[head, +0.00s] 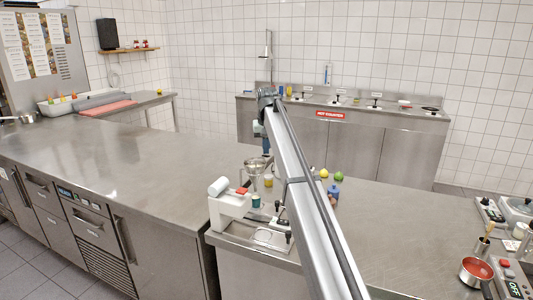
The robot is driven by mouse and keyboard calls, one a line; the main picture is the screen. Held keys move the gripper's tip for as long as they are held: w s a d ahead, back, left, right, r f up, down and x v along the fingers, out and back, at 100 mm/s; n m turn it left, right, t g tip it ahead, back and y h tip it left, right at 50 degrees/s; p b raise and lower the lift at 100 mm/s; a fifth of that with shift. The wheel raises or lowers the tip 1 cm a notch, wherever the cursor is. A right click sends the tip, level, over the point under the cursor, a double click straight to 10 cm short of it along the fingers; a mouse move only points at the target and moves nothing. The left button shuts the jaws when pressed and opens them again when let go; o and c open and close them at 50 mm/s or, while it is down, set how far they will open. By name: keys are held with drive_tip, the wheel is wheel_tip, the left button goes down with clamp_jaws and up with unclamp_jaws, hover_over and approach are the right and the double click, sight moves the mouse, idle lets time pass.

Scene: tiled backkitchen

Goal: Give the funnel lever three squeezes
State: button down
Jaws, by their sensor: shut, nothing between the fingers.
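A metal funnel (254,164) stands upright on the steel counter (180,165), behind the white machine. Its lever is too small to make out and may be partly hidden by my arm. My arm reaches up across the middle of the view, and its end hangs down just above and to the right of the funnel. My gripper (267,152) is small, dark and partly covered by my arm. It is shut with nothing held. I cannot tell whether it touches the funnel or its lever.
A white machine (228,207) with a red top part stands in front of the funnel. A yellow jar (268,180), a green lime (338,176) and a yellow lemon (324,173) are close by. A red pan (475,270) is at right. The left counter is clear.

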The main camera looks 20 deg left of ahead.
drive_tip(key=shift+s+r, duration=0.1)
idle(0.5)
drive_tip(key=shift+r, duration=2)
